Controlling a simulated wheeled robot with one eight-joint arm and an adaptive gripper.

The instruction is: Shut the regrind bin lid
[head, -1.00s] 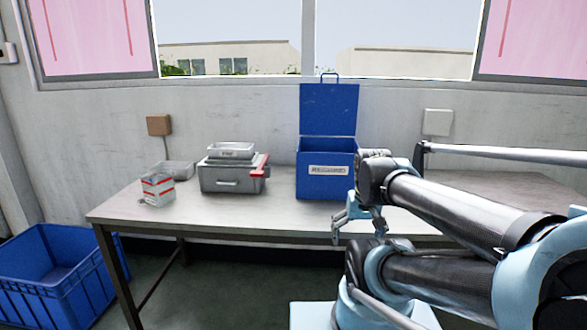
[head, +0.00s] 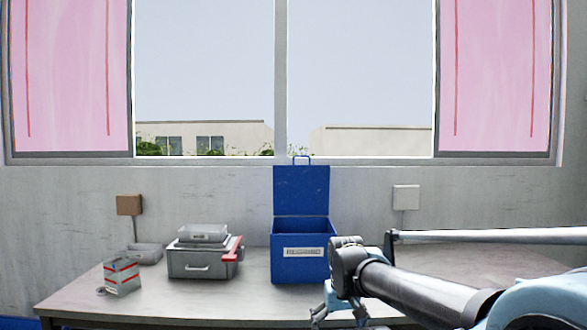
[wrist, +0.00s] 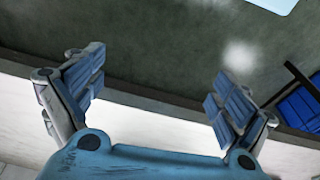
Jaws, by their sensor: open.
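The regrind bin is a blue box (head: 300,262) with a white label on its front, standing on the table in the head view. Its blue lid (head: 301,190) stands upright at the back, open, with a small handle on its top edge. My gripper (head: 338,316) is in front of the bin and low to its right, partly cut off by the bottom edge. In the wrist view my gripper (wrist: 160,92) has its two fingers wide apart with nothing between them. The bin does not show in the wrist view.
On the table (head: 75,302) left of the bin are a grey metal box (head: 203,263) with a red part, a small tray (head: 145,254) and a red-and-white carton (head: 122,277). A blue crate (wrist: 303,104) shows at the wrist view's right edge. A window is behind.

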